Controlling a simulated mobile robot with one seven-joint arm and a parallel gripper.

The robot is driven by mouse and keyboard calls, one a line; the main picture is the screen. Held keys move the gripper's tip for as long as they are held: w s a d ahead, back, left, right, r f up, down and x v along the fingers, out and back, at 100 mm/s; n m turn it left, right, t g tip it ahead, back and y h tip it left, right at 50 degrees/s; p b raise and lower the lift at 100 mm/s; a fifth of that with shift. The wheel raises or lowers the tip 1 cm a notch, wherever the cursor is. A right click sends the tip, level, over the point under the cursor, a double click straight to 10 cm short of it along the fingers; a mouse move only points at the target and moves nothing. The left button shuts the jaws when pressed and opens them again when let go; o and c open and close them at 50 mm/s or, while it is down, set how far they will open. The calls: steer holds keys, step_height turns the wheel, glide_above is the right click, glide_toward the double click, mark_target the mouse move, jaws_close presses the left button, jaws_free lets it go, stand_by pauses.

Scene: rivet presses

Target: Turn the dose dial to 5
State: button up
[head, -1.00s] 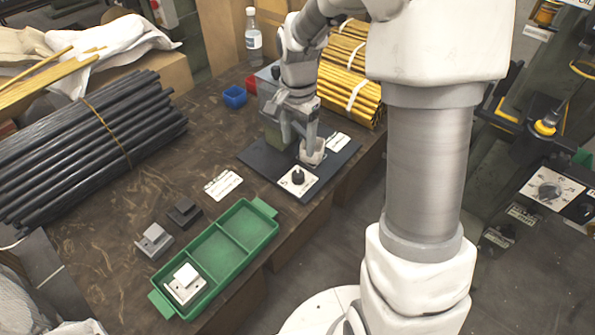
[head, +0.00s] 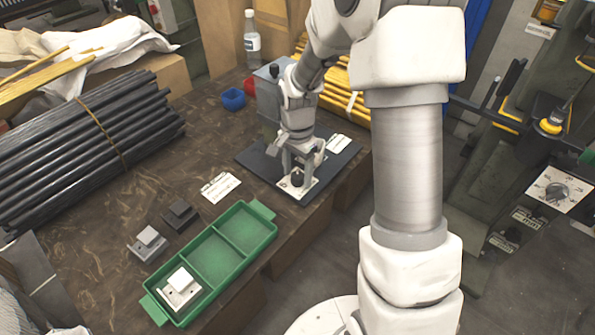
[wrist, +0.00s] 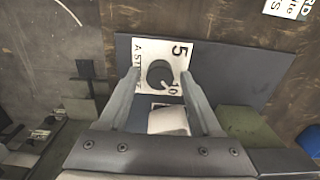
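The dial is a dark round knob (wrist: 160,74) on a white plate (wrist: 147,52) printed with a large 5 at its upper right and partly hidden text on its left. Another mark lower right looks like a 0. A small pale mark shows near the knob's lower right; where the knob points is hard to tell. My gripper (wrist: 160,82) is open, one finger on each side of the knob in the wrist view, with gaps visible. In the head view my gripper (head: 298,170) is down over the dial plate (head: 287,189), partly hiding the knob.
The plate sits on a dark board (head: 257,165) with a grey box (head: 268,95) behind and a label card (head: 338,143) at right. A green tray (head: 213,262) and metal blocks are nearer. A machine at right has another dial (head: 556,192).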

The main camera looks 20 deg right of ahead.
jaws_close()
steer(key=shift+n, duration=0.3)
steer(key=n+p, duration=0.1)
steer(key=n, duration=0.2)
steer(key=shift+r+p, duration=0.15)
steer(key=shift+p, duration=0.25)
steer(key=n+p, duration=0.2)
steer(key=n, duration=0.4)
steer(key=n+p, duration=0.1)
steer(key=n, duration=0.3)
steer(key=shift+p, duration=0.4)
steer(key=shift+n+p, duration=0.7)
steer(key=shift+n, duration=1.4)
